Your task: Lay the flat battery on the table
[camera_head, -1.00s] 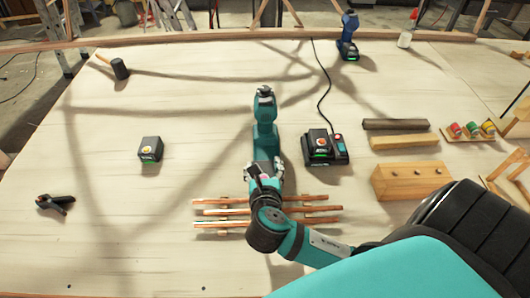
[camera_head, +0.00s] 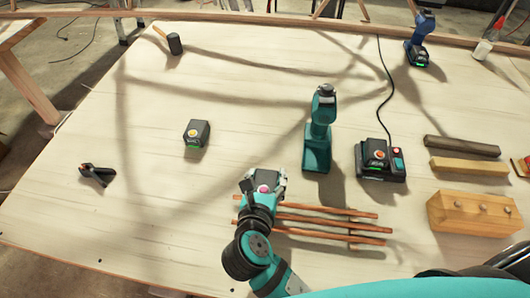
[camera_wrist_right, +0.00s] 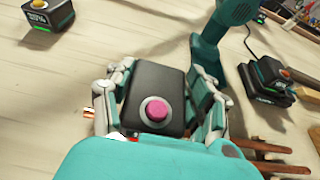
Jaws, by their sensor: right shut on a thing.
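My right gripper (camera_head: 263,181) is shut on a black battery (camera_head: 265,178) with a pink button. In the right wrist view the battery (camera_wrist_right: 157,86) sits between the two fingers. It is near the left ends of the laths; its height above the table is hard to judge. The table (camera_head: 130,215) is pale wood. The teal drill (camera_head: 319,140) stands up and to the right of the gripper, with no battery visible at its foot. Another black battery (camera_head: 196,134), with a yellow button and green light, lies on the table to the left. My left gripper is not in view.
Several wooden laths (camera_head: 330,223) lie right beside my gripper. A charger (camera_head: 382,173) holding a battery with an orange button stands right of the drill. A black clamp (camera_head: 97,174) lies far left. The table between the clamp and my gripper is clear.

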